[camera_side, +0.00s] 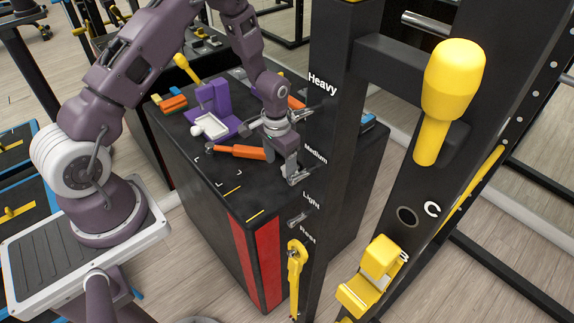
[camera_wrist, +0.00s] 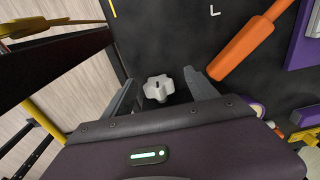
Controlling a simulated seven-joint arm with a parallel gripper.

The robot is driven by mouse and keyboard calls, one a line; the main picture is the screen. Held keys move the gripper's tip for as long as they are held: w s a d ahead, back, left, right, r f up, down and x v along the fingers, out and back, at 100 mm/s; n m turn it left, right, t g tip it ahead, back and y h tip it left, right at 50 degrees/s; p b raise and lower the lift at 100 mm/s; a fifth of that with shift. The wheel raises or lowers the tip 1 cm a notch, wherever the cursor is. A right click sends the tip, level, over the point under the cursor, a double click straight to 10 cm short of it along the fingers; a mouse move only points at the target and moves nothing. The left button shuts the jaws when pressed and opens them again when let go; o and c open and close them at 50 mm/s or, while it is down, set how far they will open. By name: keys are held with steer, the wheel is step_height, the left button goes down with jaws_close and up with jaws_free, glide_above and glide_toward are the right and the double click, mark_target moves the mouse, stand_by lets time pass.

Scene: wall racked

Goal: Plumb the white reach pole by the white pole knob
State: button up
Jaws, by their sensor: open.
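A white star-shaped knob (camera_wrist: 158,88) shows in the wrist view, with a small dark slot in its middle. It lies between the two fingers of my gripper (camera_wrist: 160,80), with a gap on each side. My gripper is open and empty. In the side view, my gripper (camera_side: 292,172) hangs low over the black box's right side, close to the dark upright. I cannot make out the knob there. No long white pole can be told apart in either view, so its tilt cannot be seen.
An orange-handled tool (camera_side: 240,152) lies on the black box (camera_side: 225,185) near my gripper; its handle also shows in the wrist view (camera_wrist: 245,45). A purple fixture (camera_side: 215,105) stands behind it. The dark labelled upright (camera_side: 330,130) and yellow knob (camera_side: 450,85) stand at right.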

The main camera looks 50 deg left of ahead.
steer(key=r+h, duration=0.1)
steer(key=w+a+r+h, duration=0.2)
steer(key=shift+w+r+g, duration=0.25)
steer(key=shift+g, duration=0.05)
steer(key=shift+h, duration=0.3)
steer(key=x, duration=0.6)
steer(key=shift+d+f, duration=0.15)
steer(key=shift+f, duration=0.25)
steer(key=shift+c, duration=0.4)
steer(key=c, duration=1.3)
steer(key=shift+d+y, duration=0.1)
steer(key=shift+y, duration=0.6)
steer(key=o, duration=1.4)
